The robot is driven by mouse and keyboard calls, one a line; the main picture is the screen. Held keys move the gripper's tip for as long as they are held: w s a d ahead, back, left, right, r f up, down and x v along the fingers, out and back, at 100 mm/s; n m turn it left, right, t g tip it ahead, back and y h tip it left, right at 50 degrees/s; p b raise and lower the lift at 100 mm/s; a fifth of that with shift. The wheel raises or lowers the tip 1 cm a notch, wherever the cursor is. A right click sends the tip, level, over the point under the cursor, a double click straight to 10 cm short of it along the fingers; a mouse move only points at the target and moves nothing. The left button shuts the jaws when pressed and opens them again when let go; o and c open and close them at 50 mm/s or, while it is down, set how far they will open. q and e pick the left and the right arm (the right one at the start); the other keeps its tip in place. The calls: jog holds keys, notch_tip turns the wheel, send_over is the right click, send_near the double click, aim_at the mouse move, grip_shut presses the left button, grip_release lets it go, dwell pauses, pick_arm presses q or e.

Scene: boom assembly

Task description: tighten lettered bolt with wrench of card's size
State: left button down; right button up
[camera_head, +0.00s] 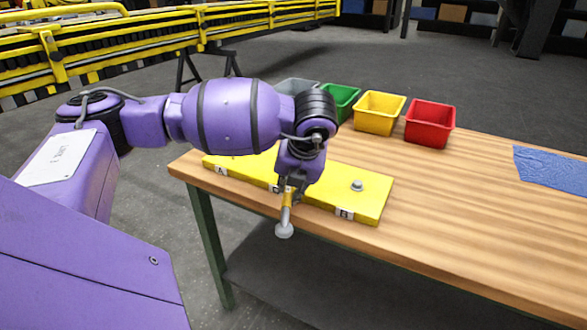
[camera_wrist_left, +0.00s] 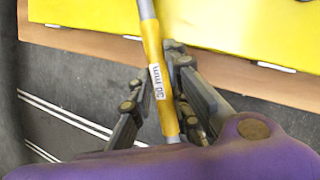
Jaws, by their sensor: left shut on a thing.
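My left gripper (camera_head: 287,188) is shut on a wrench (camera_head: 285,222) with a yellow grip, held over the front edge of the yellow plate. The wrench's grey end hangs down in front of the table edge. In the left wrist view the wrench (camera_wrist_left: 158,72) runs between the fingers (camera_wrist_left: 160,95), and its label seems to read 30 mm. The yellow plate (camera_head: 369,205) lies on the table with letter tags on its front edge. The left tag reads A; the others are hard to read. A bolt (camera_head: 357,185) stands on the plate's right part. My arm hides the plate's middle.
Grey (camera_head: 297,86), green (camera_head: 341,101), yellow (camera_head: 379,112) and red (camera_head: 430,123) bins stand along the back of the wooden table (camera_head: 470,220). A blue cloth-like sheet (camera_head: 553,169) lies at right. The table's right front is clear. A yellow railing structure (camera_head: 150,40) stands behind.

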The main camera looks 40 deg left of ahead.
pick_arm(q)
jog(key=shift+a+r, duration=0.1)
jog(key=shift+r, duration=0.05)
jog(key=shift+r+p, duration=0.55)
jog(key=shift+r, duration=0.6)
jog(key=shift+r+p, duration=0.4)
jog(key=shift+r, duration=0.55)
pick_arm(e)
jog(key=r, duration=0.1)
jog(key=w+r, duration=0.1)
jog(key=shift+w+r, duration=0.25)
jog(key=shift+r, duration=0.05)
pick_arm(q)
jog(key=shift+r, duration=0.1)
pick_arm(e)
jog(key=shift+f, duration=0.1)
pick_arm(q)
jog(key=shift+r+p, duration=0.3)
jog(key=shift+r, duration=0.35)
notch_tip(320, 180, up, 4)
jog(key=shift+f+p, duration=0.2)
jog(key=shift+p, duration=0.6)
pick_arm(e)
jog(key=w+r, duration=0.2)
jog(key=r, duration=0.1)
jog(key=shift+r+t, duration=0.15)
jog(key=shift+t, duration=0.25)
jog(key=shift+s+f, duration=0.15)
jog(key=shift+f, duration=0.05)
